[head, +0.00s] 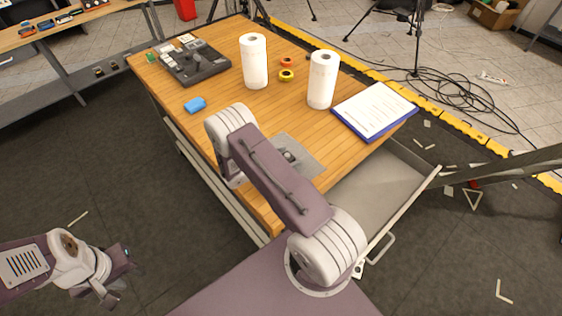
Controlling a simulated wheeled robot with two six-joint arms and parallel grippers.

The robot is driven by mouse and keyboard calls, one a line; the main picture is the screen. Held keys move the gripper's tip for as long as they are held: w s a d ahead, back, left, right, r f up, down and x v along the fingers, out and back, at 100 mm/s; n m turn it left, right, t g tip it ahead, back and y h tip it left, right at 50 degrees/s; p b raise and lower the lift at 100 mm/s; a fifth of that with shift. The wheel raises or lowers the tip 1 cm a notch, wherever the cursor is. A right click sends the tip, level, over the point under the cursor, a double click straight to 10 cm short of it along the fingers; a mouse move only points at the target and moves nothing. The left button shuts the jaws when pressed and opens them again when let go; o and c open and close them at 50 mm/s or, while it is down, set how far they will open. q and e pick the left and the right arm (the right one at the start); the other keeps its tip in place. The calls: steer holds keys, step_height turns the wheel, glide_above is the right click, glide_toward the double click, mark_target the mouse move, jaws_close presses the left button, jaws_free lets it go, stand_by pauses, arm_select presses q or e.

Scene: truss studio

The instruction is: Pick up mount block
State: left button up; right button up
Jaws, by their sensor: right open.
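A grey flat plate (309,160) lies on the wooden table near its front edge, with a small dark metal piece (290,156) on it. This piece may be the mount block, but it is too small and partly covered to be sure. My right arm reaches over the table just left of the plate and hides part of it. My right gripper is hidden behind that arm. My left gripper (116,278) hangs low at the lower left, over the dark floor and well away from the table. Its finger gap is not clear.
An open drawer (372,188) juts out at the right front.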

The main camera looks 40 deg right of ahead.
mark_target(287, 155)
steer(key=shift+s+a, duration=0.1)
steer(key=c, duration=1.5)
jaws_close()
steer(key=shift+r, duration=0.6)
step_height(287, 155, up, 3)
steer(key=shift+f+b, duration=0.1)
steer(key=shift+b, duration=0.45)
steer(key=s+d+r+b, duration=0.2)
steer(key=s+d+r, duration=0.5)
steer(key=s, duration=0.2)
steer(key=shift+s, duration=0.15)
